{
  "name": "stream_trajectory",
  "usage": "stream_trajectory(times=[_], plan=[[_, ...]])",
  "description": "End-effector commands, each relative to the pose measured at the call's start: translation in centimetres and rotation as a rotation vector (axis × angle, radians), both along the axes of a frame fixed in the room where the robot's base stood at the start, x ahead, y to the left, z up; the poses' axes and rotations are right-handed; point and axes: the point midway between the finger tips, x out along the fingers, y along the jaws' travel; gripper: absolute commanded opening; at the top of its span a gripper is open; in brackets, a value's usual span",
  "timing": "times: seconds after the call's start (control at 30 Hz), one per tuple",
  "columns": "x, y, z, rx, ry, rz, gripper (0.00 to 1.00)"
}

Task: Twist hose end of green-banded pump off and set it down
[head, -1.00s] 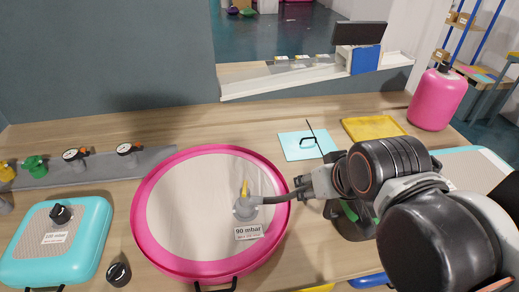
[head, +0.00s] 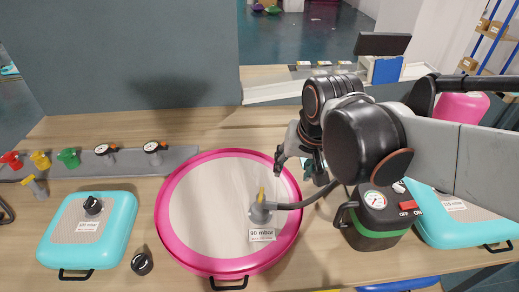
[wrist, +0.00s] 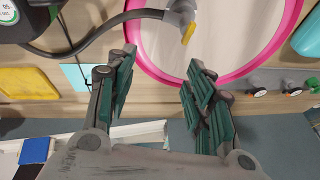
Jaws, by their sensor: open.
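The green-banded pump (head: 372,238) is a dark box with a round gauge and a red switch. It stands right of the pink-rimmed round inflatable (head: 163,225). Its grey hose (head: 300,204) runs left to the hose end (head: 262,211), which sits at a grey valve fitting with a yellow lever on the inflatable. My gripper (head: 298,168) is open and empty, behind and above the hose, apart from it. In the wrist view the open fingers (wrist: 158,75) point toward the hose end (wrist: 181,14) at the top edge, with nothing between them.
A teal cushion (head: 112,235) and a black knob (head: 142,263) lie at left. A grey rail (head: 125,165) with gauges stands behind. Another teal cushion (head: 450,228) is right of the pump. A yellow tray (wrist: 25,80) shows in the wrist view.

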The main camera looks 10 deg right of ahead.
Motion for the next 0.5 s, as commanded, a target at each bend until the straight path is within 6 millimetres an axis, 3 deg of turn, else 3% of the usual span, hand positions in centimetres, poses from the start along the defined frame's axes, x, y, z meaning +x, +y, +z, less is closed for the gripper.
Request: stream_trajectory(times=[0.17,0.5], plan=[[3.0,2.9,0.6,0.029,0.099,-0.062,0.48],[6.4,7.6,-1.1,0.044,0.253,-0.174,0.48]])
